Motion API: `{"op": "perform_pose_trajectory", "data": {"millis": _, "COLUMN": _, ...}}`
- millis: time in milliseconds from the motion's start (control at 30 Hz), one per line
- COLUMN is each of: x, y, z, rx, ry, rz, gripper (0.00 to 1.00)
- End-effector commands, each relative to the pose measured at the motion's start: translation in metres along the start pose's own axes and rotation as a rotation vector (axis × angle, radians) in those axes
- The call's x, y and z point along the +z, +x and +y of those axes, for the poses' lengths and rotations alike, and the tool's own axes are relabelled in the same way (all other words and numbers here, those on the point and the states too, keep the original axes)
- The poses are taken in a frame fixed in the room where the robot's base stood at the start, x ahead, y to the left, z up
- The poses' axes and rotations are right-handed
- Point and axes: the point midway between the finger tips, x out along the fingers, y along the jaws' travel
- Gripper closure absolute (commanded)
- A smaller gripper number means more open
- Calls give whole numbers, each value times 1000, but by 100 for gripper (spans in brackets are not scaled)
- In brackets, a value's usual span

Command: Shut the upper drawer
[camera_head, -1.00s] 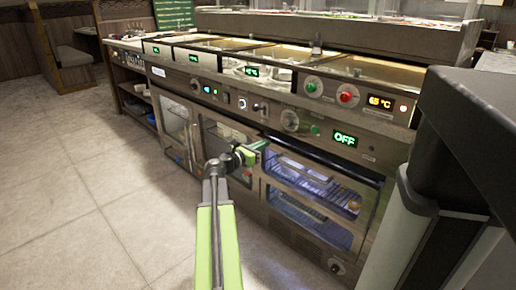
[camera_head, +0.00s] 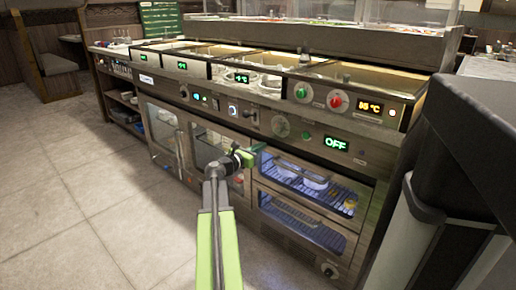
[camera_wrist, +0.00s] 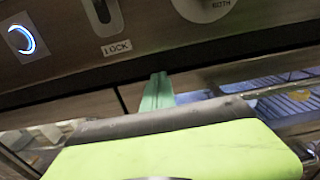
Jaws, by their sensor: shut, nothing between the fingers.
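The upper drawer (camera_head: 345,190) is the upper glass-fronted bay at the right of the counter's front, lit blue inside, with a rack and pale pots behind the glass. Its front looks nearly in line with the lower drawer (camera_head: 300,227); I cannot tell whether a small gap is left. My gripper (camera_head: 249,157) is shut and empty, at the upper drawer's top left corner. In the wrist view its green fingertips (camera_wrist: 157,90) point at the dark seam under the control panel. Part of the drawer's glass (camera_wrist: 298,97) shows to their right. Contact is unclear.
The control panel (camera_head: 262,118) with knobs and lit displays runs above the drawers. Glass doors (camera_head: 205,146) lie left of the drawers. A dark-topped block (camera_head: 470,150) stands close at the right. The tiled floor (camera_head: 95,200) at left is clear.

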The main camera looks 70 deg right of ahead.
Motion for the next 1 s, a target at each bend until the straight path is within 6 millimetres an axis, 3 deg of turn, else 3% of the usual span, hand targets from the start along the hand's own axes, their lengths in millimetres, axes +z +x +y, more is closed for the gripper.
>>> {"op": "perform_pose_trajectory", "data": {"millis": 33, "x": 3, "y": 8, "z": -7, "rx": -17, "ry": -7, "rz": -8, "gripper": 100}}
{"op": "perform_pose_trajectory", "data": {"millis": 167, "x": 3, "y": -8, "z": -7, "rx": -13, "ry": -7, "rz": -8, "gripper": 100}}
{"op": "perform_pose_trajectory", "data": {"millis": 500, "x": 2, "y": -98, "z": -6, "rx": 1, "ry": -3, "rz": -5, "gripper": 100}}
{"op": "perform_pose_trajectory", "data": {"millis": 633, "x": 1, "y": -123, "z": -5, "rx": 1, "ry": -3, "rz": -5, "gripper": 100}}
{"op": "perform_pose_trajectory", "data": {"millis": 800, "x": 1, "y": -138, "z": -4, "rx": 0, "ry": -2, "rz": -5, "gripper": 100}}
{"op": "perform_pose_trajectory", "data": {"millis": 1000, "x": 1, "y": -140, "z": -4, "rx": -1, "ry": -2, "rz": -4, "gripper": 100}}
